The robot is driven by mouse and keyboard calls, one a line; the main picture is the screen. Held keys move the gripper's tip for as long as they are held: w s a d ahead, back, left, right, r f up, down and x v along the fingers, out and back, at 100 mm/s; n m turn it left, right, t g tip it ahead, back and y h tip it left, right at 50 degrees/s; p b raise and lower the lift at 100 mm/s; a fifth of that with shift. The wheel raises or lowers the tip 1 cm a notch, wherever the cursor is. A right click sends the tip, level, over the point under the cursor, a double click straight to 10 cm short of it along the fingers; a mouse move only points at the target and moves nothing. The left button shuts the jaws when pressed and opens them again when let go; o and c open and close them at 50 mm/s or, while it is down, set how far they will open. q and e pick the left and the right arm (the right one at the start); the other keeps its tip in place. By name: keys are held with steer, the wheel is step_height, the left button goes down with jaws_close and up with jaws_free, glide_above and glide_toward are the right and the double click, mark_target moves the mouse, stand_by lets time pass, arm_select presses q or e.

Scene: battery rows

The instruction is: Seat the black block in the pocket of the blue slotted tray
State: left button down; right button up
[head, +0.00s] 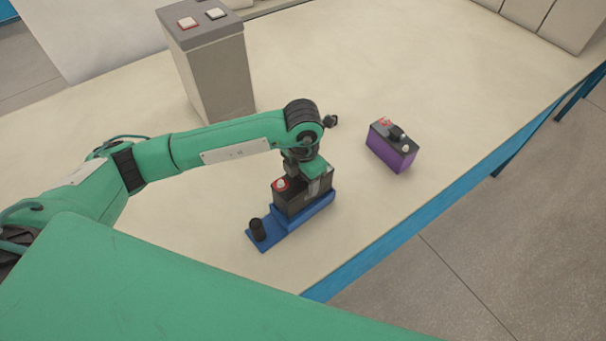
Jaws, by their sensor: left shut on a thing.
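The black block (289,200) is a battery-like box with a red-ringed terminal on its top. It is at the blue slotted tray (276,237), with its lower part behind the tray's raised wall. I cannot tell whether it rests fully on the pocket floor. The tray lies on the table and has a black knob (257,229) at its near left end. My left gripper (318,186) comes down from above and is shut on the black block. Its fingers partly hide the block's right end. My right gripper is not in view.
A purple block (391,150) with a black top stands to the right on the cream table (450,80). A tall grey box (213,70) with red and black buttons stands at the back left. The table's blue edge (400,225) runs close on the right.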

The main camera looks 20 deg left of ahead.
arm_select(q)
step_height(320, 180, down, 4)
steer(key=shift+f+b, duration=0.15)
steer(key=shift+b, duration=0.95)
steer(key=shift+f, duration=0.15)
steer(key=shift+c, duration=2.1)
jaws_free()
steer(key=shift+s+f, duration=0.1)
steer(key=shift+f, duration=0.05)
